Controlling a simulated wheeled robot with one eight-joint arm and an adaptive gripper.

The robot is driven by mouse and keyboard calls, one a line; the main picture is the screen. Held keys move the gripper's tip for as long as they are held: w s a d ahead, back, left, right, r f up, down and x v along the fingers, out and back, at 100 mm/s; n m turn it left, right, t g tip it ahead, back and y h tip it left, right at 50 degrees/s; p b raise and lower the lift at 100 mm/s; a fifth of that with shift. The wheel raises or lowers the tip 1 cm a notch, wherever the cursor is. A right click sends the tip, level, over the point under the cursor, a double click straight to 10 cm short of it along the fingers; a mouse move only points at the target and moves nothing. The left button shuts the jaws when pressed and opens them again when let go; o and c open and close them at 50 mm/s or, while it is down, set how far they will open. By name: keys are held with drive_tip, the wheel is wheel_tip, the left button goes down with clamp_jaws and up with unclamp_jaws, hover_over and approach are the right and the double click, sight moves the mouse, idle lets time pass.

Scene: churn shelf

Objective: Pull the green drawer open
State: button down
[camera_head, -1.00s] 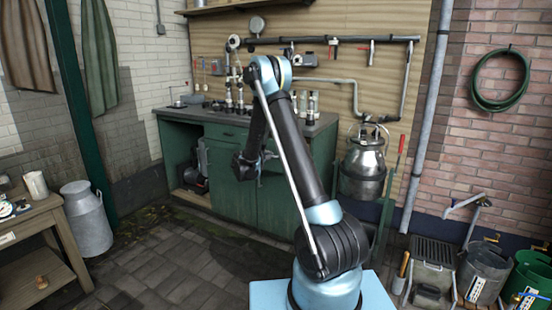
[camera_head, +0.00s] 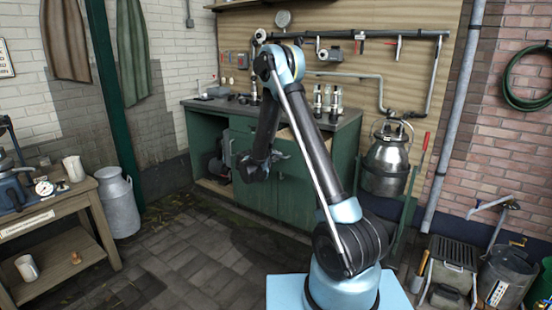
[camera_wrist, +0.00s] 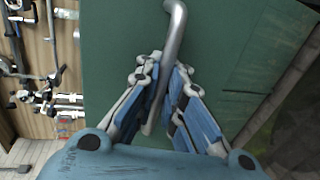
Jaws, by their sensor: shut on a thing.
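The green drawer (camera_head: 290,143) is at the top of the green cabinet, partly hidden behind my arm. A tan strip shows above its front, so it appears partly pulled out. Its green front (camera_wrist: 110,60) fills much of the wrist view. A grey bar handle (camera_wrist: 175,25) runs from the top of that view down between my fingers. My gripper (camera_wrist: 160,78) is shut on the handle, with blue-padded fingers on both sides. In the head view my gripper (camera_head: 280,156) is small and dark against the cabinet.
The cabinet's worktop (camera_head: 345,122) carries bottles and fittings. A metal milk can (camera_head: 386,160) hangs to its right. A wooden table (camera_head: 50,215) and a grey churn (camera_head: 119,203) stand at left. Bare paving (camera_head: 190,260) lies in front of the cabinet.

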drive_tip(key=c, duration=2)
unclamp_jaws()
drive_tip(key=shift+d, duration=0.1)
drive_tip(key=shift+o, duration=0.2)
drive_tip(key=v, duration=1.2)
drive_tip(key=shift+d, duration=0.1)
